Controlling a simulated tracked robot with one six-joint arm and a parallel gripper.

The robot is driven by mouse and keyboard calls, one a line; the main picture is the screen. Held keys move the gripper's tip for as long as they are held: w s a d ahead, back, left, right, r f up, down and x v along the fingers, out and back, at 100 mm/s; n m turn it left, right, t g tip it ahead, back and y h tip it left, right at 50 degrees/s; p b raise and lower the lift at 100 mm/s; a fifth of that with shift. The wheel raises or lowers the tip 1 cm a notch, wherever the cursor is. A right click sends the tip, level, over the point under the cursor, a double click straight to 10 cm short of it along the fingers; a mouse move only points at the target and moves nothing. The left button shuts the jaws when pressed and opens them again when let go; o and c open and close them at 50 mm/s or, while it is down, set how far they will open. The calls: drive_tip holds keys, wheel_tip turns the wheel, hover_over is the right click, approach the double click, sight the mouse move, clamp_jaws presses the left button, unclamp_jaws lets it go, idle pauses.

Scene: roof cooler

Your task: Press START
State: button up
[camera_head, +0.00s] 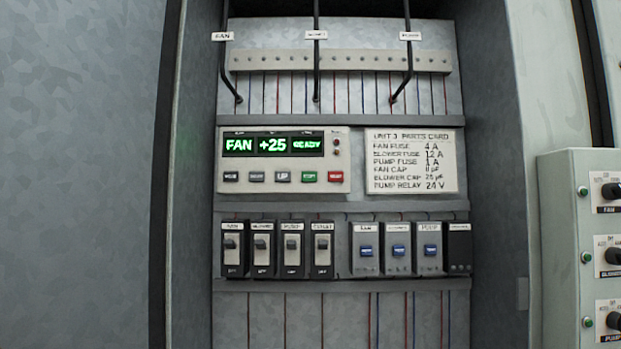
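A controller panel (240,187) sits in the open cabinet, a little left of the picture's middle. Its display (272,145) reads FAN, +25 and READY in green. Below the display is a row of small buttons: dark and grey ones on the left, a light one marked UP (283,177), a green button (309,177) and a red button (336,177). The lettering on the green and red buttons is too small to read surely; the green one looks like START. My gripper is not in view.
A parts card (412,160) is right of the controller. Below is a row of breakers (262,250) and fuse holders with blue parts (398,250). Black cables hang above. A grey cabinet door (80,170) stands left; a box with knobs (560,240) juts out right.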

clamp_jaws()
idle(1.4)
